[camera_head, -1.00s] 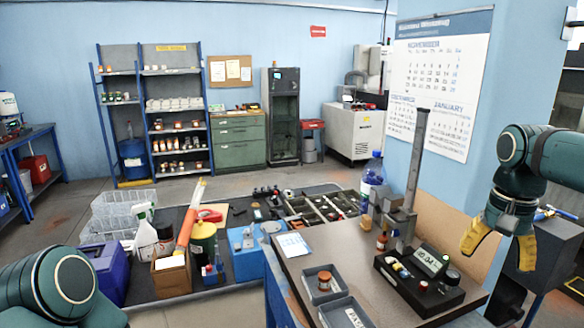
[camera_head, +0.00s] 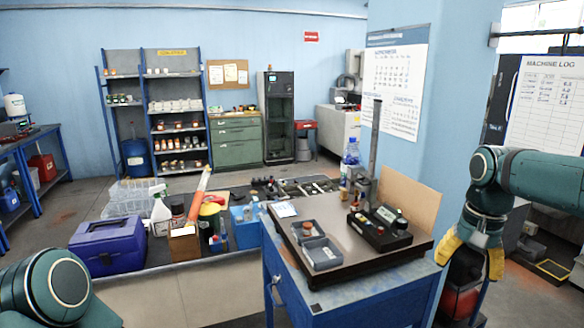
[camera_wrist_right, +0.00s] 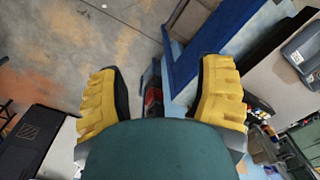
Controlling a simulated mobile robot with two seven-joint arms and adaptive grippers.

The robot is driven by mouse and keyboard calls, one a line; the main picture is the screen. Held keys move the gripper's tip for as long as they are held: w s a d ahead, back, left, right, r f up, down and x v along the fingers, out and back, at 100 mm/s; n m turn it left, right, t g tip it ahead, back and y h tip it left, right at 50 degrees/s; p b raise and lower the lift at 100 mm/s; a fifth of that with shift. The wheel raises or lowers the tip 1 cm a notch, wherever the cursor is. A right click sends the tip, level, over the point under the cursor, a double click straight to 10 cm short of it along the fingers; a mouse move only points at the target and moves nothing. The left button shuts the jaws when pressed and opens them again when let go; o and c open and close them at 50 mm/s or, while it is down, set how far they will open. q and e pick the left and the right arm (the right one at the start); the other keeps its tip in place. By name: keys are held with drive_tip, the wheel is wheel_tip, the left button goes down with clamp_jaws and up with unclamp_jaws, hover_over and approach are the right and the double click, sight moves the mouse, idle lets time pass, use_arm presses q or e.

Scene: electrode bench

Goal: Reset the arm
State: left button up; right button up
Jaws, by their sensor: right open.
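My right gripper (camera_head: 472,262) has yellow fingers and hangs from the teal arm at the right of the head view, beside the right edge of the bench (camera_head: 345,296). In the right wrist view its two fingers (camera_wrist_right: 160,95) are spread wide with nothing between them. Floor and the bench's blue edge show beyond them. My left arm (camera_head: 50,292) shows at the bottom left of the head view, but its gripper is out of the picture.
On the bench stand a black device with a display (camera_head: 380,229), a vertical post stand (camera_head: 375,150) and grey trays (camera_head: 322,253). A blue toolbox (camera_head: 108,243) sits on the left table. A red object (camera_head: 460,301) is under the right gripper. A machine log board (camera_head: 545,103) hangs behind.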

drive_tip(key=w+a+f+n+y, duration=0.1)
drive_tip(key=w+a+f, duration=0.3)
drive_tip(key=f, duration=0.6)
drive_tip(key=w+a+f+n+y, duration=0.1)
drive_tip(key=w+a+f+n, duration=0.1)
drive_tip(key=a+f, duration=0.55)
drive_tip(key=s+a+f+n+t+y, duration=0.15)
drive_tip(key=a+f, duration=0.25)
drive_tip(key=f, duration=0.4)
drive_tip(key=s+a+f+m+g, duration=0.1)
drive_tip(key=s+a+f, duration=0.25)
drive_tip(key=f, duration=0.35)
drive_tip(key=s+a+f+n+t, duration=0.1)
drive_tip(key=s+a+f, duration=0.6)
drive_tip(key=s+f, duration=0.2)
drive_tip(key=shift+s+f, duration=0.2)
drive_tip(key=shift+s, duration=0.45)
